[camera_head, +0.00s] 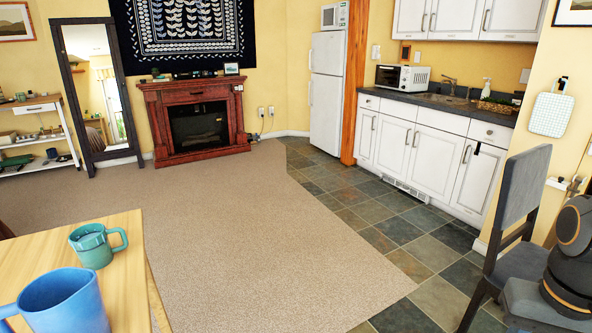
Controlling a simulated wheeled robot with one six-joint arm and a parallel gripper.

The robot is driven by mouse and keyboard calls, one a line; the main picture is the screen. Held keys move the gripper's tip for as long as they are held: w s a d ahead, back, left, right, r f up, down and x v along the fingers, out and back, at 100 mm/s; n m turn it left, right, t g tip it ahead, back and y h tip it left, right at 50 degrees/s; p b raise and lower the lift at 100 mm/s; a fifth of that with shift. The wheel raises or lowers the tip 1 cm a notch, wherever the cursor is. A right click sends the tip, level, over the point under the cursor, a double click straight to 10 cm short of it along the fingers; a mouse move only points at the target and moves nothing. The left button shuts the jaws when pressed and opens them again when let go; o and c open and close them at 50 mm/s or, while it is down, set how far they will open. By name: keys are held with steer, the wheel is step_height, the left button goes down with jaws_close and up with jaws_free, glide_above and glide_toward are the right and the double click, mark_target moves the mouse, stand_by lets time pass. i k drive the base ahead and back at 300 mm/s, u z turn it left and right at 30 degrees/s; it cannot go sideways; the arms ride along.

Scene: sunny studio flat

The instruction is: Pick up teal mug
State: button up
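The teal mug (91,247) stands upright on a light wooden table (124,277) at the lower left of the head view. Its handle points right. A larger blue mug (62,304) stands on the same table, nearer to me, partly cut off by the bottom edge, with its handle to the left. The two mugs look close together; I cannot tell whether they touch. Part of my dark arm shows at the lower right edge, but my gripper is out of the frame.
A dark chair (516,220) stands at the right, beside my arm. Open carpet (255,235) and slate tile floor (400,230) lie between the table and the kitchen cabinets (430,155). A red-brown fireplace (197,118) and a leaning mirror (98,95) are at the back wall.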

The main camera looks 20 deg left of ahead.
mark_target(91, 243)
steer(key=u, duration=0.45)
steer(key=i, duration=1.55)
steer(key=u, duration=1.7)
steer(key=i, duration=0.95)
steer(key=u, duration=1)
steer(key=i, duration=0.6)
